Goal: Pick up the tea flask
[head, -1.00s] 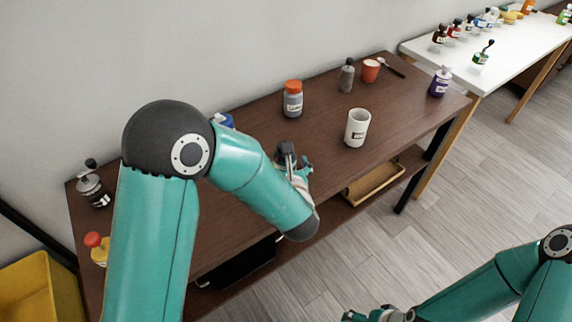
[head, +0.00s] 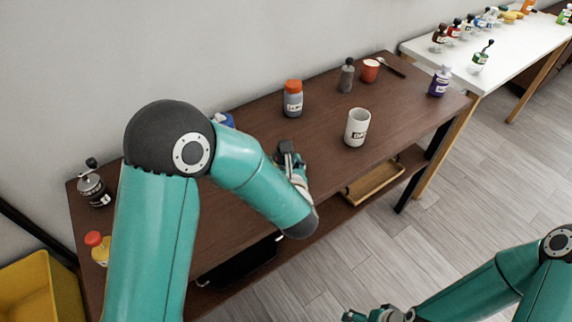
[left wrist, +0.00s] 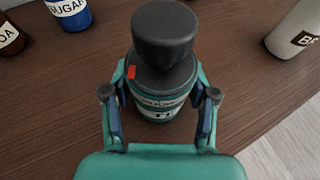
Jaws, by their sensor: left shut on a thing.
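The tea flask shows in the left wrist view (left wrist: 163,108) as an upright canister with a large dark lid and a label that starts with "T". In the head view only its dark lid (head: 286,147) shows clearly, past my left forearm. My left gripper (left wrist: 160,92) is shut on the flask, with one finger on each side of its body below the lid. In the head view my arm hides most of that gripper. My right gripper (head: 378,315) is at the bottom edge of the head view, partly cut off, away from the flask.
The brown table holds a white canister (head: 357,128) to the right of the flask, an orange-lidded jar (head: 293,99) behind it, a grey bottle (head: 346,76) and a red cup (head: 370,70). A blue sugar jar (left wrist: 70,14) stands near the flask. A white table (head: 500,50) stands at right.

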